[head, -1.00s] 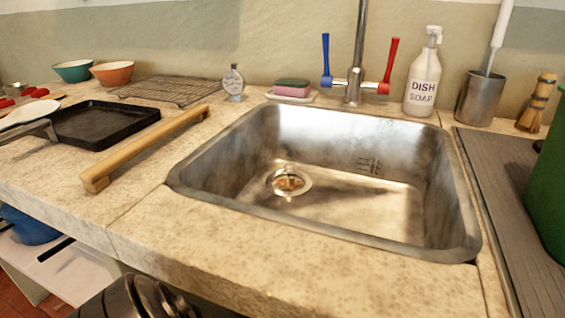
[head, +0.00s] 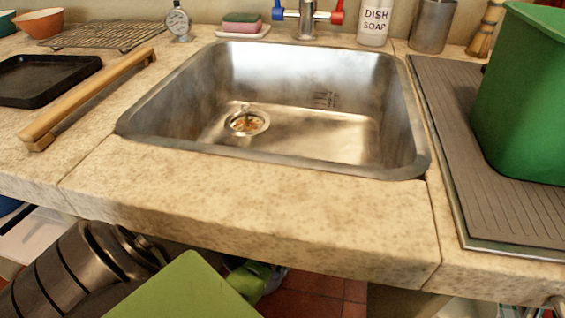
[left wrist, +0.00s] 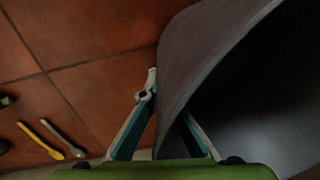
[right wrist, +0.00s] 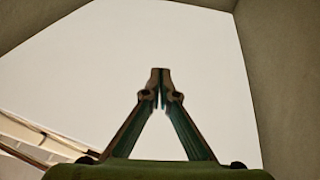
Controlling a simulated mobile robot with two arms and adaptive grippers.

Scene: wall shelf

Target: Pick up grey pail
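The grey pail (left wrist: 225,40) fills the right side of the left wrist view, with its dark open inside facing the camera. My left gripper (left wrist: 155,85) straddles the pail's wall near the rim. One finger is outside, and the other is inside and partly hidden by the wall. The fingers are close together and look shut on the wall. In the head view, green parts of my left arm show below the counter edge; I cannot make out the pail there. My right gripper (right wrist: 161,80) is shut and empty, with its tips together in front of a plain pale surface.
A stone counter (head: 260,205) with a steel sink (head: 330,135) lies above my left arm. A green bin (head: 525,100) stands on the ribbed drainboard (head: 440,110) at right. A yellow utensil (left wrist: 40,140) lies on the tiled floor (left wrist: 90,30).

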